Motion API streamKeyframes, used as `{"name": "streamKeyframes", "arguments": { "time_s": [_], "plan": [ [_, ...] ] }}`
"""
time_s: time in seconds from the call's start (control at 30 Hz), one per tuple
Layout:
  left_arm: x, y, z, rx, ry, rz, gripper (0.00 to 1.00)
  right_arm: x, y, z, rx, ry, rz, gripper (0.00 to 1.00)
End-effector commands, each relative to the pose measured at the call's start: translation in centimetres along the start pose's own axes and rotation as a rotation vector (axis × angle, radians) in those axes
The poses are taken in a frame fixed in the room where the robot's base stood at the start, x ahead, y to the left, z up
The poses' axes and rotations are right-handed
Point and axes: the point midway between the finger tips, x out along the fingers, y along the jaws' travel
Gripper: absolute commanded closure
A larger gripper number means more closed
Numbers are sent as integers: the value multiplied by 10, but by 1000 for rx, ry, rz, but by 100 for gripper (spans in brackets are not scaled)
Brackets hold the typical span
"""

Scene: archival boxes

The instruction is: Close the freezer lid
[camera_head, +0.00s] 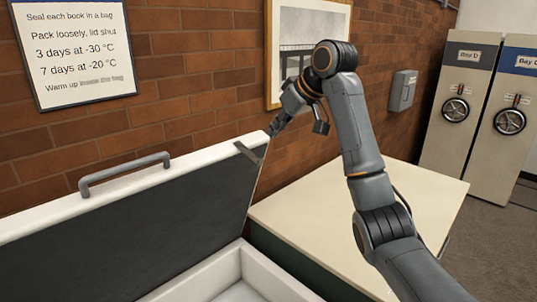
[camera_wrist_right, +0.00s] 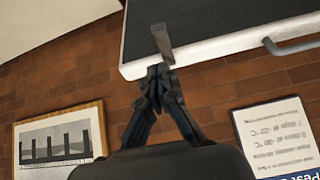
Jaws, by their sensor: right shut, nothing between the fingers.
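The freezer lid (camera_head: 150,225) stands open and tilted up, its dark inner face toward me and its white rim on top. A grey handle (camera_head: 125,172) sits on the top rim, and a small grey strip (camera_head: 250,152) is at the right corner. My right gripper (camera_head: 272,131) is shut and empty at that top right corner. In the right wrist view, my right gripper's closed fingertips (camera_wrist_right: 158,70) are at the lid's white edge (camera_wrist_right: 215,47), close to the grey strip (camera_wrist_right: 162,42); contact is unclear. My left gripper is out of view.
The open freezer body (camera_head: 215,275) shows its white rim below the lid. A pale-topped table or cabinet (camera_head: 350,215) stands right of it. A brick wall with a sign (camera_head: 75,50) and framed picture (camera_head: 305,45) is behind. Shelving units (camera_head: 465,110) stand far right.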

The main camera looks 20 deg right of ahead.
Motion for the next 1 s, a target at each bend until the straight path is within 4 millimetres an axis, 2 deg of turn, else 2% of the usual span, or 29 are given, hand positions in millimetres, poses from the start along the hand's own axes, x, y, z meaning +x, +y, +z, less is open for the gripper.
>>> {"name": "streamKeyframes", "arguments": {
  "time_s": [0.1,0.23,0.63,0.8,1.0],
  "plan": [
    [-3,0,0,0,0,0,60,-2,0,-4,-2,2,-3,100],
    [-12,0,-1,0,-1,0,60,13,0,-5,-1,-1,-5,100],
    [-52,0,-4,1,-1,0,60,95,0,-4,0,-1,-4,100],
    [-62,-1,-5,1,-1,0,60,85,0,18,-2,3,-1,100],
    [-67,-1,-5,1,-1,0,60,82,1,32,-1,3,-1,100]
  ]
}}
